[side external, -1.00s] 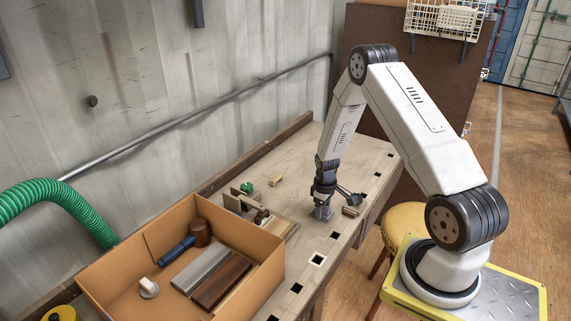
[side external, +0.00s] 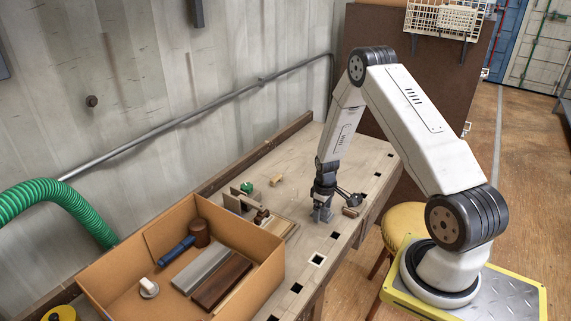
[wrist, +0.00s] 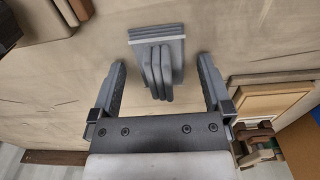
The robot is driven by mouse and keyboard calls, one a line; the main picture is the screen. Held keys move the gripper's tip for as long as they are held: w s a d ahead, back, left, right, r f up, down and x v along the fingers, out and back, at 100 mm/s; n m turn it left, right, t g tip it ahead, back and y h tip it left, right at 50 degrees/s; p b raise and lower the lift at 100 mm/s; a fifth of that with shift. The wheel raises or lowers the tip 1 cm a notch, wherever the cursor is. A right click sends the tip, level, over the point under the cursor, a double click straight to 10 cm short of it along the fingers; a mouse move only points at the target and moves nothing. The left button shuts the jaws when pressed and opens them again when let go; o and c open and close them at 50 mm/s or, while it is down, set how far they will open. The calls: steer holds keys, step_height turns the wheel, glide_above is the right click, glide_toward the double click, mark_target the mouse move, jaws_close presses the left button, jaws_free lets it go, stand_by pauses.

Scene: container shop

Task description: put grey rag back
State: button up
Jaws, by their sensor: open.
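The grey rag (side external: 318,217) lies on the workbench (side external: 352,165) under my gripper (side external: 322,208), partly hidden by it in the side view. In the wrist view the rag (wrist: 157,48) looks like a folded grey piece with raised ridges and a pale edge line. My gripper (wrist: 160,90) points down and is open. Its two fingers stand left and right of the ridged part of the rag, with a visible gap on each side.
An open cardboard box (side external: 262,247) on the near bench holds a blue-handled tool, a brown cylinder and grey and brown bars. Wooden pieces (side external: 277,224) lie left of my gripper. A small brown block (side external: 350,212) lies to its right. The bench beyond is mostly clear.

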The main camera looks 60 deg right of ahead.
step_height(320, 180, up, 12)
stand_by(0.8)
stand_by(0.5)
steer(key=s+a+r+t, duration=0.1)
steer(key=s+a+r, duration=0.1)
steer(key=a, duration=0.6)
steer(key=s+a+r, duration=0.2)
steer(key=a+r, duration=0.3)
steer(key=a, duration=0.3)
steer(key=s+a+r+t, duration=0.1)
steer(key=s+a+r, duration=0.1)
steer(key=a, duration=0.7)
steer(key=shift+s+r+t, duration=0.3)
steer(key=shift+r, duration=0.35)
